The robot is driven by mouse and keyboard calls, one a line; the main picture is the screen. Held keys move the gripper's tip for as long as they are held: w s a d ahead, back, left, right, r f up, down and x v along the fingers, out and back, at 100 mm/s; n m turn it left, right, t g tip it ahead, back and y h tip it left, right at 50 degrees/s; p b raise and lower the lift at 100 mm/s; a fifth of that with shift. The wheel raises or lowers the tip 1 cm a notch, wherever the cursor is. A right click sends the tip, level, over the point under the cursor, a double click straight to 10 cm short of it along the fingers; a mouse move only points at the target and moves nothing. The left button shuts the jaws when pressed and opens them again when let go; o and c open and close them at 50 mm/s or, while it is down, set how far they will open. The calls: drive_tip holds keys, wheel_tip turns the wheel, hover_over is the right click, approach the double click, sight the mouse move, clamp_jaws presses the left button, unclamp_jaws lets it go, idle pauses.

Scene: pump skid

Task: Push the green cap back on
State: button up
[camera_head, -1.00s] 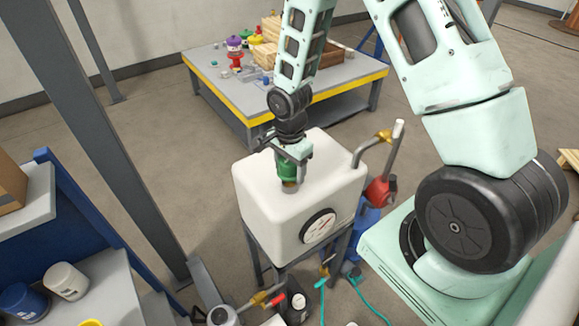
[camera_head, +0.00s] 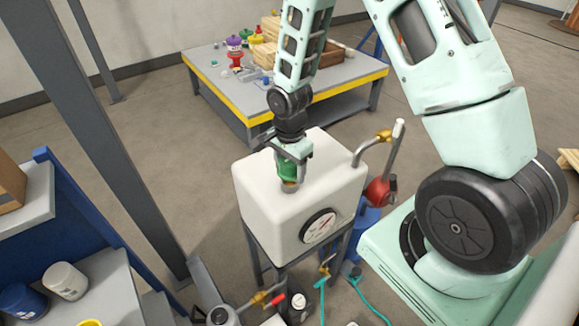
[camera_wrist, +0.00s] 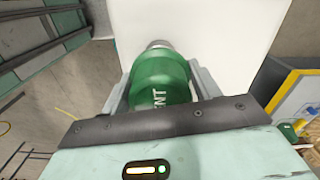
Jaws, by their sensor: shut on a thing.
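The green cap (camera_head: 288,170) is held upright between the fingers of my gripper (camera_head: 292,152). In the wrist view the cap (camera_wrist: 160,80) shows pale lettering ending in "NT", and my gripper (camera_wrist: 160,90) is shut on its sides. The cap is right over the metal neck (camera_head: 290,187) on top of the white tank (camera_head: 260,190). A bit of the neck shows beyond the cap in the wrist view (camera_wrist: 158,44). I cannot tell whether the cap is seated on the neck or just above it.
A round gauge (camera_head: 319,226) is on the tank's front. A pipe with a brass valve (camera_head: 383,136) rises at the tank's right. A grey table (camera_head: 235,90) with a yellow edge, bearing colored parts and wooden boxes, stands behind. A grey post (camera_head: 110,140) stands at left.

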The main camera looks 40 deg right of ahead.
drive_tip(key=shift+f+b, duration=1.45)
drive_tip(key=shift+f, duration=0.3)
idle(0.3)
drive_tip(key=o, duration=1.3)
drive_tip(key=shift+c, duration=0.2)
drive_tip(key=shift+r, duration=0.1)
wheel_tip(320, 180, up, 17)
drive_tip(key=b, duration=0.3)
drive_tip(key=shift+r, duration=0.15)
